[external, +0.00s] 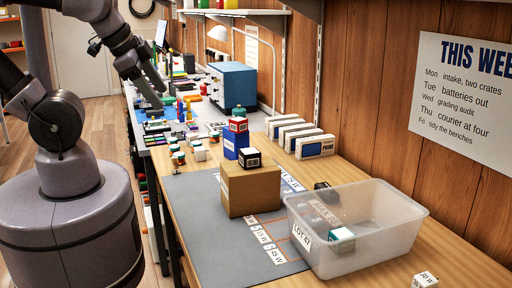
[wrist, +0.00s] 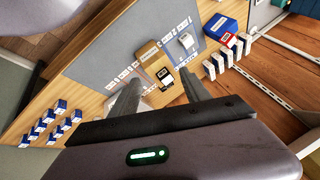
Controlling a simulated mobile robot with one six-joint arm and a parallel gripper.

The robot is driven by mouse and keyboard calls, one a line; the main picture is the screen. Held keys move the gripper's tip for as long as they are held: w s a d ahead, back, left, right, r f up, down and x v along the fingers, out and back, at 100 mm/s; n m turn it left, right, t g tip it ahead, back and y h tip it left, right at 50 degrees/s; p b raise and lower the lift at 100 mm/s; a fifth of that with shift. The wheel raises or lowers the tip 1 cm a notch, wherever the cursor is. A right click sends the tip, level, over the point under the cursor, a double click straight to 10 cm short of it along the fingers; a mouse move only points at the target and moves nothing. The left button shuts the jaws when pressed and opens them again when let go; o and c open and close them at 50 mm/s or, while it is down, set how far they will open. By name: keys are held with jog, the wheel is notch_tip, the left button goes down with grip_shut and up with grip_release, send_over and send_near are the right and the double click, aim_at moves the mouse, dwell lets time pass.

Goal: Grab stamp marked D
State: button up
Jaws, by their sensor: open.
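No letter D is readable in either view, so I cannot tell which thing is the stamp marked D. Several small pieces with green or red tops (external: 199,154) stand on the bench left of the blue box; they may be stamps, but their marks are too small to read. My gripper (external: 152,90) is raised above the left side of the bench in the external view. In the wrist view my gripper (wrist: 160,78) has its two fingers well apart, with nothing held between them.
A cardboard box (external: 250,192) carrying a small black-and-white block (external: 248,158) stands on the grey mat (external: 205,235). A translucent bin (external: 385,238) is at the front right. Several white boxes (external: 317,147) line the wall. A blue unit (external: 232,86) stands farther back.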

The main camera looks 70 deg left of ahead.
jog(key=n+g+h+b, duration=0.2)
jog(key=n+g, duration=0.4)
jog(key=n, duration=1.7)
send_over(176, 169)
notch_tip(176, 169, down, 28)
jog(key=shift+w+f, duration=0.1)
jog(key=shift+w, duration=0.05)
notch_tip(176, 169, down, 6)
jog(key=b, duration=0.3)
jog(key=shift+d+r, duration=0.1)
jog(key=shift+r, duration=0.2)
